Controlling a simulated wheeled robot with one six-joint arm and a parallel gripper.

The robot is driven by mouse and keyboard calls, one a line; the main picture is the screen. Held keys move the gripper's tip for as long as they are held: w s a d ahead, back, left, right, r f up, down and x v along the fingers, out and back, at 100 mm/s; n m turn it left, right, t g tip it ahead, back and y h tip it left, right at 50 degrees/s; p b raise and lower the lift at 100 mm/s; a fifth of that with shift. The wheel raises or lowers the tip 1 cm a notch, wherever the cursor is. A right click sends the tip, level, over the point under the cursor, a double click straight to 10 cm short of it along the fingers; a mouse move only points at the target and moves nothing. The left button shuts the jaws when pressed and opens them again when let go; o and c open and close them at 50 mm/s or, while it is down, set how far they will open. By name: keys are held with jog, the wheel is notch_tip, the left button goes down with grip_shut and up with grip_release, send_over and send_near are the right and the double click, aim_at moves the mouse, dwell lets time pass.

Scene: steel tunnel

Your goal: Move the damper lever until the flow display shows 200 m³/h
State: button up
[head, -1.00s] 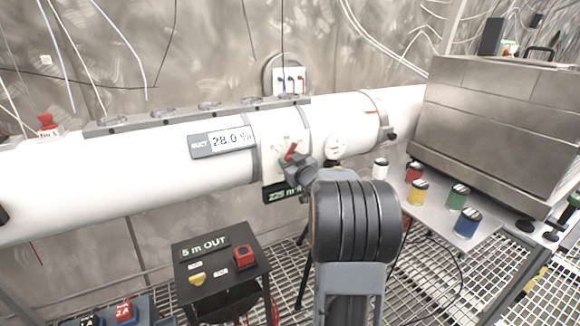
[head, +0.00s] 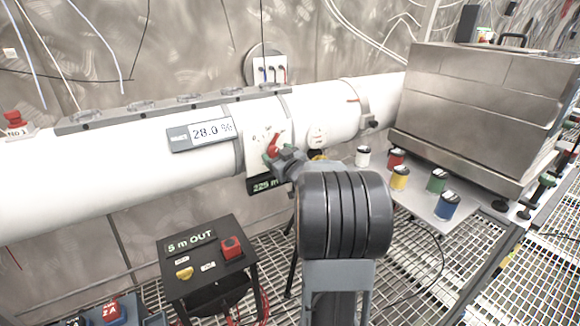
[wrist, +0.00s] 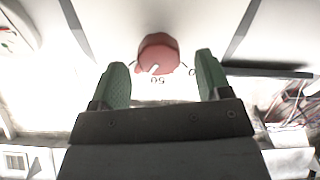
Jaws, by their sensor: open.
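The damper lever (head: 274,144) is red and sits on a white dial plate on the white duct. In the wrist view the red lever (wrist: 158,54) has a pale pointer mark by an upside-down 50. The flow display (head: 263,185) hangs below the plate; it reads 225 m, with the rest hidden behind my arm. My gripper (wrist: 161,66) is open, its green fingers on either side of the lever in the picture. I cannot tell whether they touch it. In the head view my gripper (head: 271,157) is right at the dial, partly hidden by its own wrist.
A duct display (head: 210,131) on the pipe reads 28.0 %. A black box (head: 208,260) with a red button and "5 m OUT" stands below. Several coloured cans stand on a shelf at right, beside a large steel box (head: 480,110). A red No 1 button (head: 15,120) is far left.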

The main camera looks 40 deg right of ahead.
jog(key=s+a, duration=0.1)
jog(key=s, duration=0.9)
jog(key=shift+s+a, duration=0.25)
jog(key=shift+s, duration=0.15)
